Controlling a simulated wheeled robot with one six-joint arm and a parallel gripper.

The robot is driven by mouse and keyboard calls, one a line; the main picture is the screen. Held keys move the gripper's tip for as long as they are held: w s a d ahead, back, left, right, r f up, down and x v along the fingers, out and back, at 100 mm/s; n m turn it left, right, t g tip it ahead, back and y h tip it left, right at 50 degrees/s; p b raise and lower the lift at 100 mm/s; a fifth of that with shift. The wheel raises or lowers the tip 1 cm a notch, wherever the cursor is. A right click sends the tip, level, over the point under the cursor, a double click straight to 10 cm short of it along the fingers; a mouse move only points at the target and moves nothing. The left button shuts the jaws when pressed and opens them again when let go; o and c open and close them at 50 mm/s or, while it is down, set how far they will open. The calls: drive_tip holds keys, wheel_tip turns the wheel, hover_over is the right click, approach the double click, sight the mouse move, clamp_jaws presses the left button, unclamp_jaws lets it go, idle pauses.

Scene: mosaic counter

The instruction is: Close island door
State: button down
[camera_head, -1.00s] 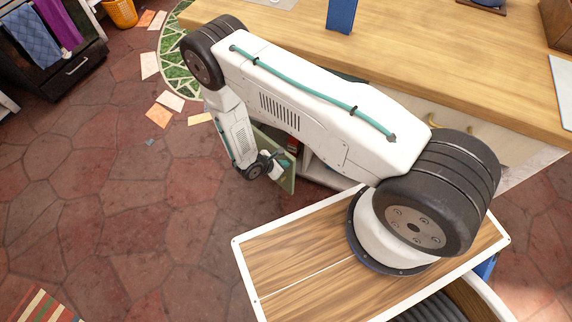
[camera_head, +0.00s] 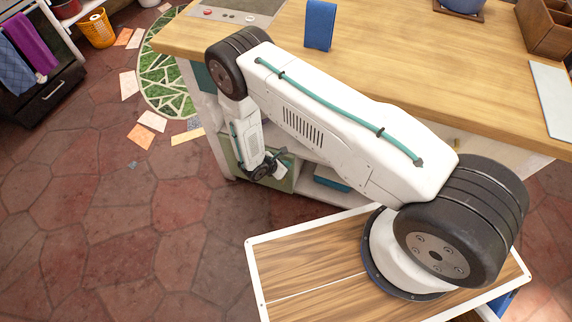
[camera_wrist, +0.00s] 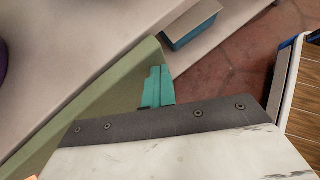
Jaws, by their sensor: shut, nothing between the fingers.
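The island (camera_head: 195,85) has a wooden top and a pale body with open shelves. Its door is a green panel (camera_head: 288,182) low on the island's side, partly hidden behind my arm. My gripper (camera_head: 281,160) is at the door's outer face. Its teal fingers (camera_wrist: 157,88) are together and empty, against or very close to the panel near its edge.
A teal box (camera_wrist: 190,25) sits on the open shelf beside the door. My wood-topped base stands close to the island on the right. Loose tiles (camera_head: 140,135) and a green mosaic patch (camera_head: 165,70) lie on the floor. The stone floor at left is mostly clear.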

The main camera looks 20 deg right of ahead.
drive_tip(key=shift+w+d+r, duration=0.1)
drive_tip(key=shift+w+d, duration=0.15)
drive_tip(key=shift+w, duration=0.15)
drive_tip(key=s+a+r, duration=0.7)
drive_tip(key=s, duration=0.2)
drive_tip(key=shift+s, duration=0.4)
